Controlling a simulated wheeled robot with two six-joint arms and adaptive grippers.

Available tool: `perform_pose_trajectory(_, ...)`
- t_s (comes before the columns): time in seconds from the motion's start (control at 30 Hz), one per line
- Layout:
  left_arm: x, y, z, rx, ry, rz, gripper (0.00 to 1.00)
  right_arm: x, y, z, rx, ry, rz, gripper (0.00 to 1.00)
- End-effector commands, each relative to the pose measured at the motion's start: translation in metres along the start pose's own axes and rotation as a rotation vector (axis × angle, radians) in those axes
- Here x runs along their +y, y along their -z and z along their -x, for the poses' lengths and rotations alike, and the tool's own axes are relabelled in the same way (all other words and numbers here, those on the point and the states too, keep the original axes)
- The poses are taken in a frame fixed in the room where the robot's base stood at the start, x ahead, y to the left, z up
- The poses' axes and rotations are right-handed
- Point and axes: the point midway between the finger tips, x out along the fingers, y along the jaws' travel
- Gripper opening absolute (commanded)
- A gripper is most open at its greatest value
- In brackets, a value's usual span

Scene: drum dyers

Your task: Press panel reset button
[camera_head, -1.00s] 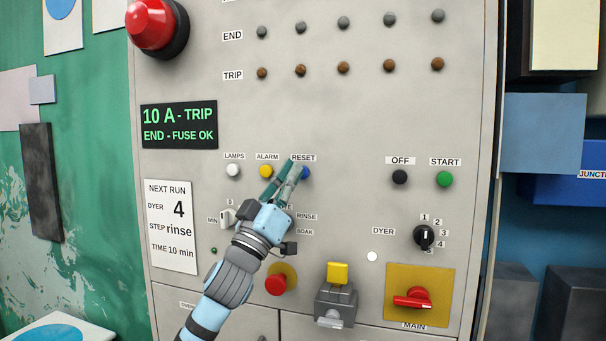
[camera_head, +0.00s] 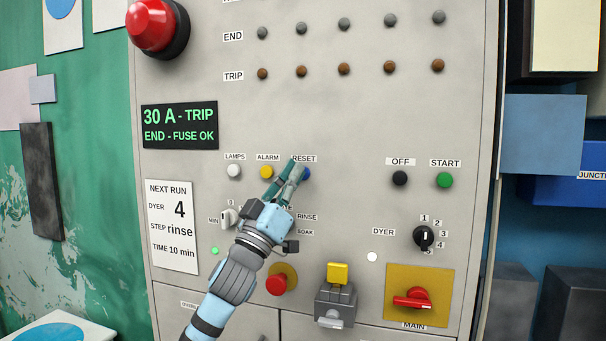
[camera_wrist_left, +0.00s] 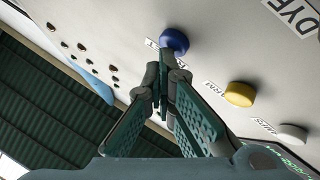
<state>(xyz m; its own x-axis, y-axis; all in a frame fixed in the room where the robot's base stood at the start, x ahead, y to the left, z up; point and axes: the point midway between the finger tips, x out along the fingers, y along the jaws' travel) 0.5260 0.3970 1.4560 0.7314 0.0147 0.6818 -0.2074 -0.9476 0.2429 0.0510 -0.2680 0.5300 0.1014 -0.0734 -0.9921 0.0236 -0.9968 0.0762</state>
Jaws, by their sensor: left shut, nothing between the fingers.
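The blue reset button (camera_head: 306,173) is under the RESET label on the grey panel (camera_head: 340,130). In the head view my left gripper (camera_head: 300,168) partly covers it from the left. In the left wrist view the blue button (camera_wrist_left: 174,41) shows just beyond the shut fingertips (camera_wrist_left: 160,75), with what looks like a small gap. The left gripper is shut and empty. The display (camera_head: 180,126) reads "30 A - TRIP" and "END - FUSE OK". My right gripper is not in view.
The yellow alarm button (camera_head: 266,172) and white lamps button (camera_head: 234,171) are left of the reset button. The off button (camera_head: 400,177) and green start button (camera_head: 444,180) are further right. A red knob (camera_head: 276,285), yellow-topped switch (camera_head: 337,273) and dyer dial (camera_head: 424,237) are below.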

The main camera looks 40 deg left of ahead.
Motion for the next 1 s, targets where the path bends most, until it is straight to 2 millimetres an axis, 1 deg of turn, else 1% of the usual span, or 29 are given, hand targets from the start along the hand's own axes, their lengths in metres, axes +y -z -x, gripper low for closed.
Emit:
perform_pose_trajectory(0.3, 0.000, 0.000, 0.001, 0.000, 0.001, 0.000, 0.00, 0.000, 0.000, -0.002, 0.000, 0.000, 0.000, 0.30)
perform_pose_trajectory(0.6, 0.007, 0.006, 0.013, 0.000, 0.001, 0.000, 0.00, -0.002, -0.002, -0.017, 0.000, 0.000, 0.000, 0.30)
perform_pose_trajectory(0.9, 0.008, 0.008, 0.013, -0.001, 0.001, 0.000, 0.00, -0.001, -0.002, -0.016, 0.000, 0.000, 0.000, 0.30)
perform_pose_trajectory(1.0, 0.010, 0.009, 0.016, 0.001, 0.000, -0.001, 0.00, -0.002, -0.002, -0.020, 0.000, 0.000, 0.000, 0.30)
